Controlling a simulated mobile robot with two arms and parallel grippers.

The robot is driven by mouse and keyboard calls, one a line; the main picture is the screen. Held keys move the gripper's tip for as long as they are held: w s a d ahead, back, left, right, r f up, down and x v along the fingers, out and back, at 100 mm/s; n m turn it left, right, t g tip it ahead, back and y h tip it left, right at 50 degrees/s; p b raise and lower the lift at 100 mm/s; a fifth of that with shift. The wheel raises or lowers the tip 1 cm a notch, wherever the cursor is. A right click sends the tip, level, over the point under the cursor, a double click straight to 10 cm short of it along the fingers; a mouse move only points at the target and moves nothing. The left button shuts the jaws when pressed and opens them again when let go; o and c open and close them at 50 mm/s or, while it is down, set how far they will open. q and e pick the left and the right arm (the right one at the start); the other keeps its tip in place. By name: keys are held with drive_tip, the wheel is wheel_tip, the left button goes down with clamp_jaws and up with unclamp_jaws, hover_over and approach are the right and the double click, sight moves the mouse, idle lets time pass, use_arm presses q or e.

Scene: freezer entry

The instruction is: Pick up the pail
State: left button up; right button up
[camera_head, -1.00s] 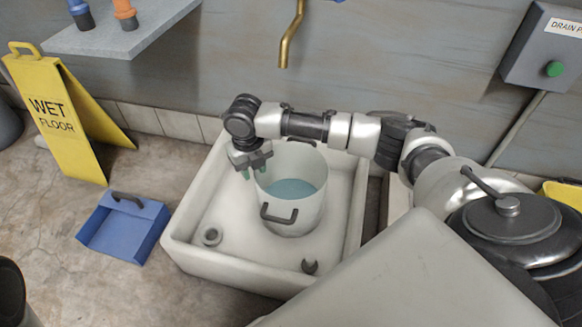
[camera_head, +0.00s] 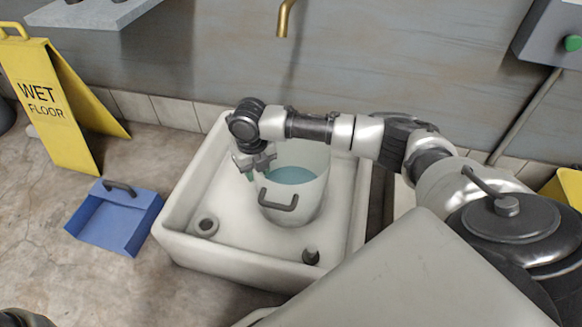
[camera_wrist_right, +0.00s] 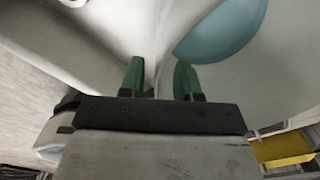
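The white pail (camera_head: 305,205) stands upright in a white basin (camera_head: 190,254), with teal liquid (camera_head: 292,175) inside and a dark handle (camera_head: 279,201) on its near side. My right gripper (camera_head: 257,168) points down at the pail's left rim. In the right wrist view its two green fingertips (camera_wrist_right: 158,78) are apart, with the pail's pale wall (camera_wrist_right: 172,28) at or between them. I cannot tell whether they touch it. The liquid shows at upper right there (camera_wrist_right: 222,28).
The basin holds a drain ring (camera_head: 206,226) and a dark plug-like piece (camera_head: 311,257). A brass spout (camera_head: 285,18) hangs above. A blue dustpan (camera_head: 115,222) and yellow wet-floor sign (camera_head: 55,105) are at left.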

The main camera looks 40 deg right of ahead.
clamp_jaws()
idle(1.3)
drive_tip(key=shift+w+r, duration=0.1)
drive_tip(key=shift+r, duration=0.05)
